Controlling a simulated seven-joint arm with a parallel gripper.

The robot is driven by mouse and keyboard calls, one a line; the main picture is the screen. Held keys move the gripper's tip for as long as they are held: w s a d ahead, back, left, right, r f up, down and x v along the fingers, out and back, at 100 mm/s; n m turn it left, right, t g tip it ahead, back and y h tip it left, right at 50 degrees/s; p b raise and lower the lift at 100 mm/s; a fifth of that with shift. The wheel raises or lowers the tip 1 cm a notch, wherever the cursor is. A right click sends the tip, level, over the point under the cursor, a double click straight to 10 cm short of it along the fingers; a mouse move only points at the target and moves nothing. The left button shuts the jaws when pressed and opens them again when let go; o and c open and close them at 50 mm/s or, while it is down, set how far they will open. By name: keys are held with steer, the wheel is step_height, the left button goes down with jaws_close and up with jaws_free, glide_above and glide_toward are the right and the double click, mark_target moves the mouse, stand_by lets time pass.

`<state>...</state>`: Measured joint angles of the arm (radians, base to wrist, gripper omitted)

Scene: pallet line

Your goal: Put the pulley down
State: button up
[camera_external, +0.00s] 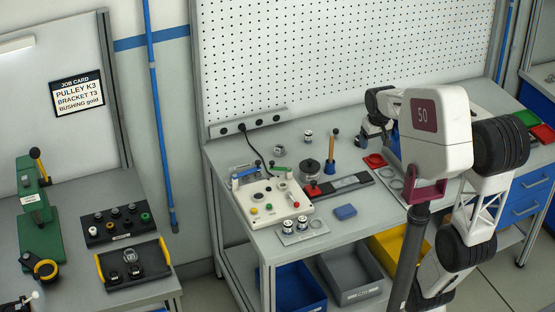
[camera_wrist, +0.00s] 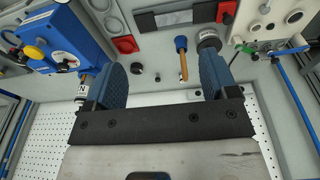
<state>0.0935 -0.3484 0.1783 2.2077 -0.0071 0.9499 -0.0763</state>
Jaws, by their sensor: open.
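My gripper (camera_wrist: 164,80) is open, with its two blue-padded fingers apart and nothing held between them. In the external view my gripper (camera_external: 369,138) is small and dark, over the back right of the bench. I cannot tell for certain which part is the pulley. A dark round part (camera_wrist: 136,68) shows beside the left finger in the wrist view. Several small silver cylinders stand on the bench, one at the back (camera_external: 308,137) and one left of it (camera_external: 279,150). The job card (camera_external: 77,92) reads PULLEY K3, BRACKET T3, BUSHING gold.
A wooden-handled tool (camera_external: 332,152) and a dark pot (camera_external: 308,171) stand mid-bench. A control box (camera_external: 268,200) is at left and a red tray (camera_external: 373,160) at right. A blue machine (camera_wrist: 62,38) is close to the left finger. The pegboard (camera_external: 340,60) closes the back.

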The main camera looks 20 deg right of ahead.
steer(key=s+a+f, duration=0.1)
steer(key=s+a, duration=0.1)
steer(key=s, duration=0.7)
steer(key=s+a+f, duration=0.2)
steer(key=s, duration=0.7)
steer(key=shift+s+t, duration=0.25)
steer(key=shift+t, duration=0.15)
steer(key=shift+a+f, duration=0.1)
steer(key=c, duration=0.4)
steer(key=shift+o, duration=0.2)
